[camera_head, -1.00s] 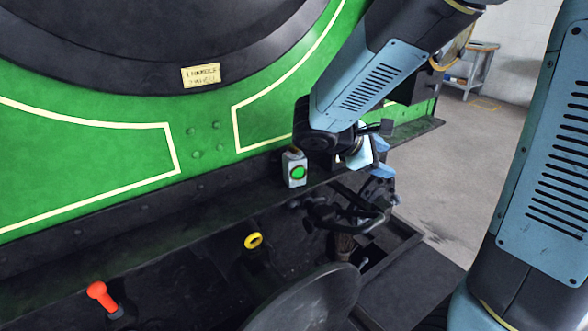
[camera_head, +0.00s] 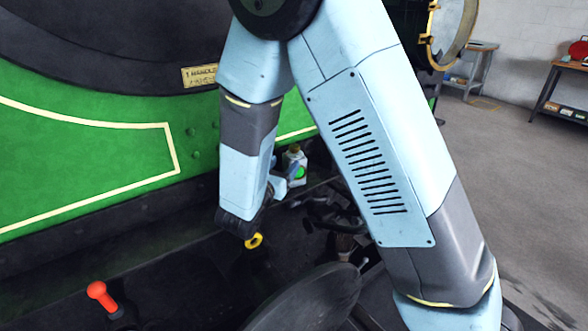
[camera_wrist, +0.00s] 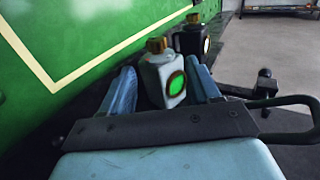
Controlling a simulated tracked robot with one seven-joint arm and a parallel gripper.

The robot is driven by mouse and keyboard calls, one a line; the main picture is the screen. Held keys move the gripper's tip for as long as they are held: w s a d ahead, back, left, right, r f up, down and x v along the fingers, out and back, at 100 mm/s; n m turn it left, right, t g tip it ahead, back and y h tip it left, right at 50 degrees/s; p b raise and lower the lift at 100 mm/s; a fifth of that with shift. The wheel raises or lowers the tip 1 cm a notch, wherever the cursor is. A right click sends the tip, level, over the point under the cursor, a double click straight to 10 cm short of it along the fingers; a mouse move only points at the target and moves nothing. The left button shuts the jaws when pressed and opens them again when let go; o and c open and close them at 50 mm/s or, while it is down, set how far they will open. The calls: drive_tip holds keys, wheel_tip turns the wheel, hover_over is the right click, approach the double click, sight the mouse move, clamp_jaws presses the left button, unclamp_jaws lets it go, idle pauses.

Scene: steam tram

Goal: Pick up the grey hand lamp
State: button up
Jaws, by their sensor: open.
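The grey hand lamp (camera_head: 297,160) stands upright on the ledge below the green tram front. It has a green lens and a brass-coloured cap, and my gripper partly hides it in the head view. In the wrist view my gripper's two blue fingers (camera_wrist: 161,80) flank the lamp's lower body. I cannot tell whether the lamp is fully between them or just beyond, and no grip shows.
A black lamp (camera_wrist: 191,40) of similar shape stands right behind the grey one. A dark bar handle (camera_wrist: 290,101) is at the right. A yellow ring (camera_head: 254,241) and a red handle (camera_head: 101,294) are in the lower part of the head view. The green wall is close on the left.

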sight(292, 152)
drive_tip(key=x, duration=0.5)
drive_tip(key=shift+s, duration=0.1)
drive_tip(key=shift+a+x, duration=0.15)
drive_tip(key=shift+x, duration=1.15)
drive_tip(key=shift+a+x, duration=0.1)
drive_tip(key=shift+x, duration=1.25)
drive_tip(key=shift+f, duration=0.2)
clamp_jaws()
